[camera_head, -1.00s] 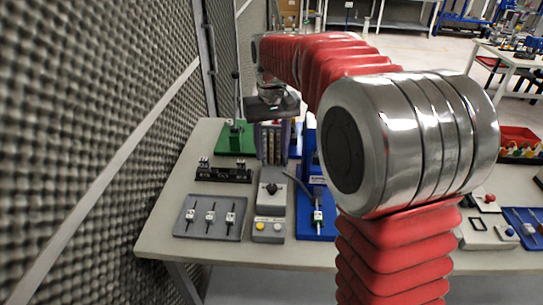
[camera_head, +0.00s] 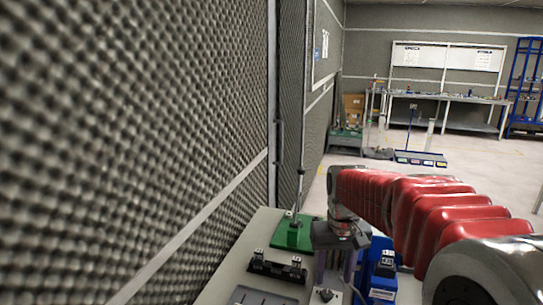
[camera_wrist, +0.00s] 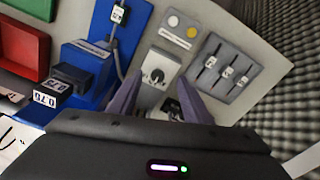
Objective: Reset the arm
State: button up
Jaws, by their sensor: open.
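My arm, red bellows with silver joints, reaches over the table from the lower right of the head view. My gripper (camera_head: 335,268) points down over the table (camera_head: 228,262), near a black block and a blue panel. In the wrist view my gripper (camera_wrist: 155,100) is open, its two purple-grey fingers apart with nothing held between them. Beyond the fingers is a grey box with a black knob (camera_wrist: 155,76). I cannot tell the exact height of the fingertips above the table.
Foam wall (camera_head: 130,140) stands close on the left. A green base (camera_head: 296,236) with an upright rod and a black block (camera_head: 277,268) are beside my gripper. The wrist view shows a three-slider panel (camera_wrist: 222,70), a two-button box (camera_wrist: 181,33) and a red bin (camera_wrist: 22,50).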

jog(key=s+r+t, duration=0.3)
jog(key=s+t, duration=0.2)
jog(key=s, duration=1.7)
jog(key=shift+s, duration=0.2)
jog(key=shift+d+r, duration=0.1)
jog(key=shift+c, duration=0.6)
dwell(0.7)
